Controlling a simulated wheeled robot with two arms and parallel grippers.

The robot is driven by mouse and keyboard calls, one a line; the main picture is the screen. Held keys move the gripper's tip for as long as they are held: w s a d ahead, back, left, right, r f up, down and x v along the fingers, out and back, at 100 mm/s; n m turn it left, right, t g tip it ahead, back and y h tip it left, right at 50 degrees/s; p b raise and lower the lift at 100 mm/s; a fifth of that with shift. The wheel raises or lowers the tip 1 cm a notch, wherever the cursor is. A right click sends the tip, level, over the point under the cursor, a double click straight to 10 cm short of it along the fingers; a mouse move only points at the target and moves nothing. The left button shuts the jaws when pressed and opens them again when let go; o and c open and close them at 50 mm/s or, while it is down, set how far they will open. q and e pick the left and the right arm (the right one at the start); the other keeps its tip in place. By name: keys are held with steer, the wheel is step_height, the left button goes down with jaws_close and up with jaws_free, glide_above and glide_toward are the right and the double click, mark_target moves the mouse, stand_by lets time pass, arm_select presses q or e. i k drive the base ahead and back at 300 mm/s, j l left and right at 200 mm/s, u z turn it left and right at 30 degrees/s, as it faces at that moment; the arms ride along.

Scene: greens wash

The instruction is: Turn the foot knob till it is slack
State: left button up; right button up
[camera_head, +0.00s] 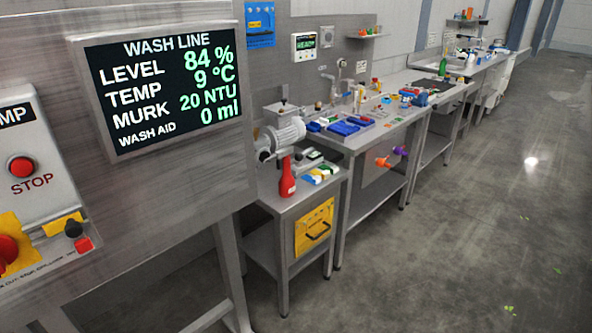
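Neither of my grippers is in view. I cannot identify a foot knob for certain. An orange knob-like part (383,162) and a purple one (400,151) stick out from the front of the middle steel bench, below its top.
A wash line display (165,85) reads level 84 %, 9 °C, murk 20 NTU, wash aid 0 ml. A red STOP button (21,166) is left of it. A small stand (283,204) holds a red bottle (287,178). The grey floor (460,230) at right is open, with scattered green bits.

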mark_target(298, 157)
steer(key=i, duration=0.15)
steer(key=l+u, duration=0.15)
steer(key=u, duration=0.3)
steer(key=i+l+u, duration=0.1)
steer(key=u, duration=0.4)
steer(key=i+l+u, duration=0.1)
steer(key=l+u, duration=0.35)
steer(key=l, duration=0.4)
steer(key=l+u, duration=0.45)
steer(key=l, duration=0.35)
